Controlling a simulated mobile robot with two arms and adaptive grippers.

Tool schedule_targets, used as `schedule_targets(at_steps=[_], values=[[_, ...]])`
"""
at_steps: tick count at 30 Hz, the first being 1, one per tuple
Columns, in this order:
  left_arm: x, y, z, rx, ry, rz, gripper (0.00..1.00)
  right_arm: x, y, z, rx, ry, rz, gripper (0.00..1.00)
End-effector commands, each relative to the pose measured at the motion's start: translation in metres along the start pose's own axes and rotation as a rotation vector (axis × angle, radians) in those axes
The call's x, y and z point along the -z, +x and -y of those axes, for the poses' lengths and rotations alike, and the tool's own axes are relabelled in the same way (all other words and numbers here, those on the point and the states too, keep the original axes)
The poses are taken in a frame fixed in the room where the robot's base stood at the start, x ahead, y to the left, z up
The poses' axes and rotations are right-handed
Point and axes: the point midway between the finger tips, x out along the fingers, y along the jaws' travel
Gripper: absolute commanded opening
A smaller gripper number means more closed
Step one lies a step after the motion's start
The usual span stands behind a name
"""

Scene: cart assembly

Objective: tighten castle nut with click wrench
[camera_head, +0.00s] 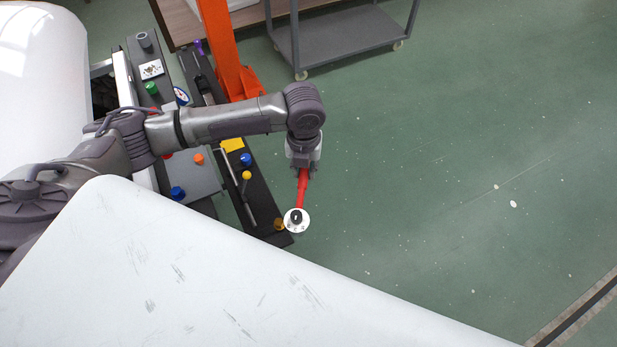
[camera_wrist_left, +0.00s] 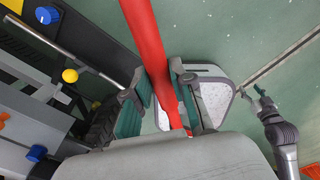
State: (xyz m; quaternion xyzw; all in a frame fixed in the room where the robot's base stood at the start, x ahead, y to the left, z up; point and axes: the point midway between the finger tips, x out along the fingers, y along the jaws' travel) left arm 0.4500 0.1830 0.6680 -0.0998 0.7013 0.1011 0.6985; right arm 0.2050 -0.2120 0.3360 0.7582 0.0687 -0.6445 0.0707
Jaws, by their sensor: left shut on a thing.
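My left gripper (camera_head: 303,170) is shut on the red handle of the click wrench (camera_head: 302,190). The handle also passes between the finger pads in the left wrist view (camera_wrist_left: 147,40). The wrench's round pale head with a dark centre (camera_head: 296,220) points toward the bottom of the head view, in front of the dark bench end. I cannot make out the castle nut in either view. My right gripper (camera_wrist_left: 258,97) shows small at the right of the left wrist view, with its fingers apart and nothing seen between them.
A dark and grey bench unit (camera_head: 262,205) with coloured knobs stands left of the wrench. An orange post (camera_head: 222,50) rises behind it, and a grey cart (camera_head: 345,35) stands at the back. A large white surface (camera_head: 150,270) fills the lower left. Green floor at right is clear.

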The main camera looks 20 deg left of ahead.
Motion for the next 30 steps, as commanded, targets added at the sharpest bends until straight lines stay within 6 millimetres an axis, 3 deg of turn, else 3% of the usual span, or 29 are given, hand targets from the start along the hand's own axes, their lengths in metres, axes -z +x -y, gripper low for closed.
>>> schedule_targets(at_steps=[1,3,12,30], values=[[-0.004,0.014,0.002,0.001,0.082,0.002,0.0,0.002,0.011,0.0,-0.001,0.001,-0.003,0.58],[-0.009,0.022,0.004,0.002,0.206,0.002,0.0,0.006,0.015,0.0,-0.001,0.001,-0.007,0.58],[-0.022,0.042,0.007,0.001,0.551,0.005,0.0,0.015,0.024,-0.001,-0.002,0.003,-0.014,0.58],[-0.024,0.041,0.009,0.0,0.6,0.004,0.0,0.011,0.025,-0.001,-0.002,0.003,-0.009,0.58]])
